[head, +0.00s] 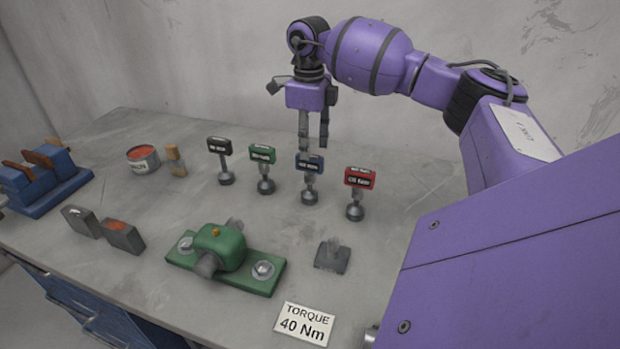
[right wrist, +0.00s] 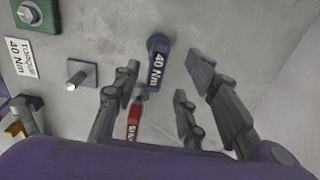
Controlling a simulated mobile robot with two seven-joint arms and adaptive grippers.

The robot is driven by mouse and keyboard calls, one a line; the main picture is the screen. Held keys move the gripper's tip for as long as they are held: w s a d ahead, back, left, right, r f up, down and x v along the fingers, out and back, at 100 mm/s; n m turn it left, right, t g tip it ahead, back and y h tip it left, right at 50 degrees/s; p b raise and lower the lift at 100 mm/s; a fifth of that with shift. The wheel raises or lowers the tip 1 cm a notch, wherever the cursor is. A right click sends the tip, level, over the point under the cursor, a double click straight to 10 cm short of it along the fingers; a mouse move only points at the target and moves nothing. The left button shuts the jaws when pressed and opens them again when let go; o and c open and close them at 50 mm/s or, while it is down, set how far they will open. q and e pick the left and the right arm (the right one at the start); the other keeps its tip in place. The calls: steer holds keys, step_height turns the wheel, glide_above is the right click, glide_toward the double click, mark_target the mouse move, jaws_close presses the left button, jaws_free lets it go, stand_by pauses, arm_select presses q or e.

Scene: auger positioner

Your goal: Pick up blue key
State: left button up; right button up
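The blue key (head: 310,167) stands upright on the table, a blue labelled head on a grey stem with a round foot. My right gripper (head: 313,145) is just above it, pointing down, with its fingers around the level of the key's head. In the right wrist view the blue key (right wrist: 157,70) shows between the spread fingers of the gripper (right wrist: 162,80), with a gap on each side. The right gripper is open and empty. My left gripper is not in view.
A red key (head: 358,178) stands close on the right; green (head: 263,155) and black (head: 220,147) keys stand on the left. A green fixture (head: 220,250), a grey block with a stud (head: 332,257) and a "TORQUE 40 Nm" sign (head: 304,324) are nearer the front. Open table lies between.

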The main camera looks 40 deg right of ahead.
steer(key=p, duration=0.1)
glide_above(310, 179)
steer(key=w+d, duration=0.1)
step_height(310, 179, down, 5)
steer(key=shift+w+r, duration=0.1)
jaws_close()
